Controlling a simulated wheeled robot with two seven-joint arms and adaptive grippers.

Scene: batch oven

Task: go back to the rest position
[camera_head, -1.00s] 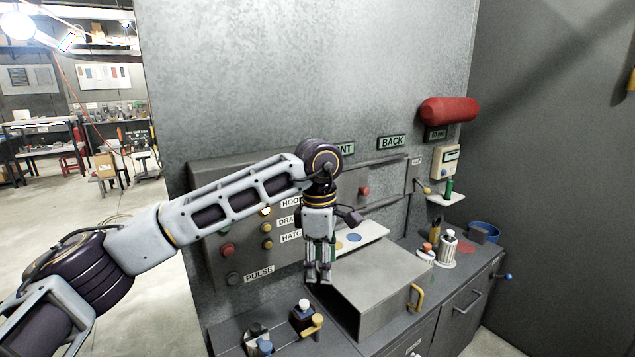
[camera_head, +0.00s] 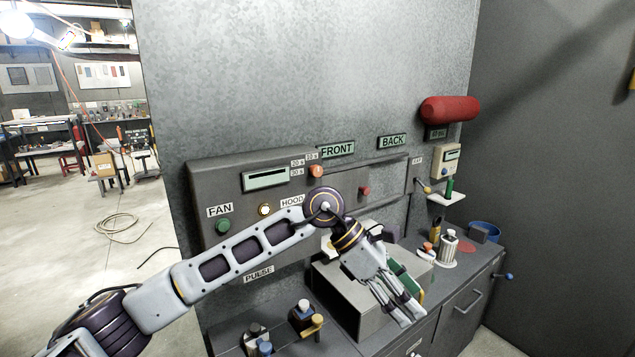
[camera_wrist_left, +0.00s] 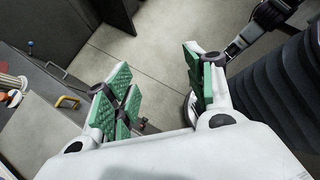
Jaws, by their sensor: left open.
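My left gripper (camera_head: 408,306) hangs in front of the right part of the grey box on the counter, fingers pointing down and to the right. It holds nothing. In the left wrist view, its two green-padded fingers (camera_wrist_left: 160,95) stand wide apart, with bare floor showing between them. My left arm reaches in from the lower left and covers part of the control panel (camera_head: 205,180). My right gripper cannot be made out in the head view. A dark arm part shows at the upper right of the left wrist view.
The grey box (camera_head: 345,300) stands on the counter (camera_head: 455,285), with small bottles (camera_head: 303,312) to its left and a white canister (camera_head: 449,243) and blue bowl (camera_head: 484,231) to its right. A red cylinder (camera_head: 449,109) juts from the wall. Open floor (camera_head: 120,235) lies left.

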